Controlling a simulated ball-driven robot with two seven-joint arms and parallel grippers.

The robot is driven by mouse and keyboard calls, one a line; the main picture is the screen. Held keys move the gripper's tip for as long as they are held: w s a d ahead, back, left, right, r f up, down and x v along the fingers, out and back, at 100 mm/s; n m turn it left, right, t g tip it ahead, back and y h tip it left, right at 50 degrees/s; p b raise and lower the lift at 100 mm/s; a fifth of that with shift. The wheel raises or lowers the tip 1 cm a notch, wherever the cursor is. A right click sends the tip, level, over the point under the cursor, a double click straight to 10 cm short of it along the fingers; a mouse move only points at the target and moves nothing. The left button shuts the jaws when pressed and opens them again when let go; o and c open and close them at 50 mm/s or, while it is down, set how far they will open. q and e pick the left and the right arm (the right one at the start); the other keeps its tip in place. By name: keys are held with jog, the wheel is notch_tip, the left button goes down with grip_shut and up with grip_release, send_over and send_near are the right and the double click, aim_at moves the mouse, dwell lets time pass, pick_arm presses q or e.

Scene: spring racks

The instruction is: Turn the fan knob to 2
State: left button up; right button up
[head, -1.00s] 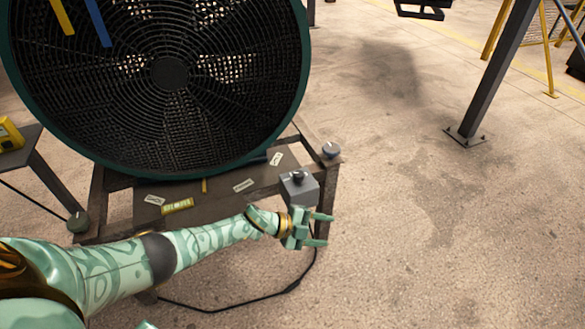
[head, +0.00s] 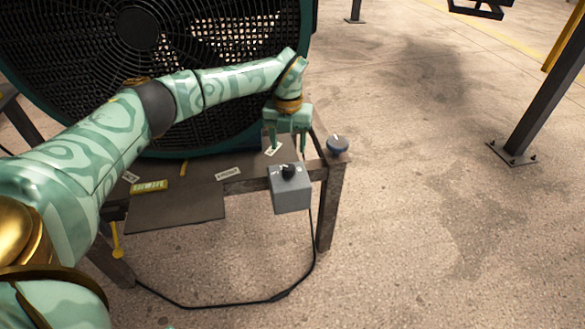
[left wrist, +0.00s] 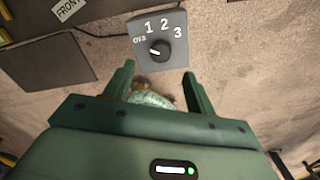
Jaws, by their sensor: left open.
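The fan (head: 140,60) is large and round with a black grille and green rim. Its grey control box (head: 291,194) is on the front edge of the fan's stand, with a black knob (head: 288,171) on top. In the left wrist view the box (left wrist: 145,28) is marked OFF, 1, 2 and 3. The knob (left wrist: 159,50) has a white mark pointing left, toward OFF. My left gripper (head: 288,145) points down just above and behind the knob, fingers apart, empty and not around it. In the left wrist view its fingertips (left wrist: 158,72) are below the knob. My right gripper is out of view.
The dark metal stand (head: 331,205) has a blue-grey round piece (head: 337,144) at its corner, right of the box. A black cable (head: 240,303) loops on the floor. A grey post (head: 540,90) stands at the right. The floor right of the stand is open.

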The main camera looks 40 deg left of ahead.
aim_at(289, 167)
pick_arm(q)
notch_tip(289, 167, down, 8)
jog(key=b, duration=0.3)
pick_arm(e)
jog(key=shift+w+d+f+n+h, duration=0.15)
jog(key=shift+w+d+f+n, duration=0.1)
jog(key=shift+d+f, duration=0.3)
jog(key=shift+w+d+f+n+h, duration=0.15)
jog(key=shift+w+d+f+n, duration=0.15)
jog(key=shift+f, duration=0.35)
pick_arm(q)
jog(key=c, duration=1)
